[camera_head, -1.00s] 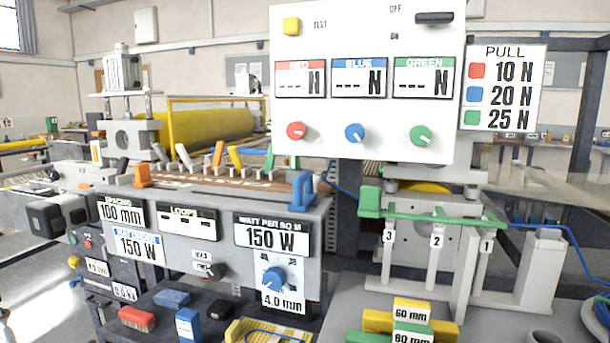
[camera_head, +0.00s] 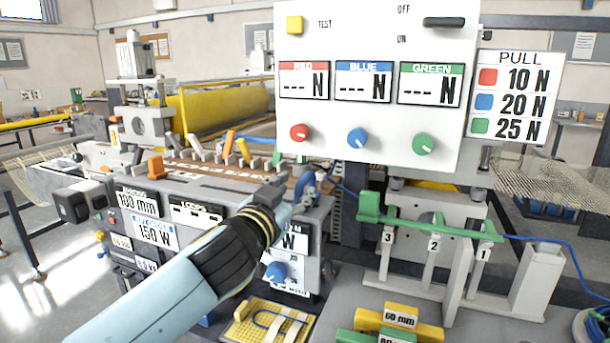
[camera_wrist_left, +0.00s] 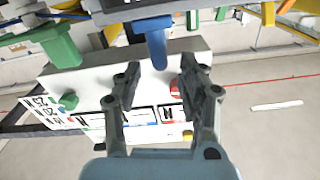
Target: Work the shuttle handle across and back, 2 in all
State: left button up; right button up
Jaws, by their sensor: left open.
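A blue upright handle (camera_head: 308,184) stands at the right end of the slotted brown bed (camera_head: 200,168) on the grey machine. I take it for the shuttle handle, but no label confirms this. My left gripper (camera_head: 287,187) is open beside it and partly covers it in the head view. In the left wrist view the blue handle (camera_wrist_left: 156,45) points between the two spread fingers of the gripper (camera_wrist_left: 158,75), its end near the fingertips. I cannot tell whether they touch. An orange block (camera_head: 155,167) sits at the bed's left end. My right gripper is not in view.
The white panel (camera_head: 370,160) with coloured knobs stands behind and right of the gripper. A green bar (camera_head: 430,221) on numbered posts is to the right. Yellow and green blocks (camera_head: 400,316) lie in front. Several coloured levers (camera_head: 228,143) rise along the bed.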

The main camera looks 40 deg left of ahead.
pick_arm(q)
jog(key=p+x, duration=0.1)
jog(key=x, duration=0.5)
grip_shut()
dwell(0.3)
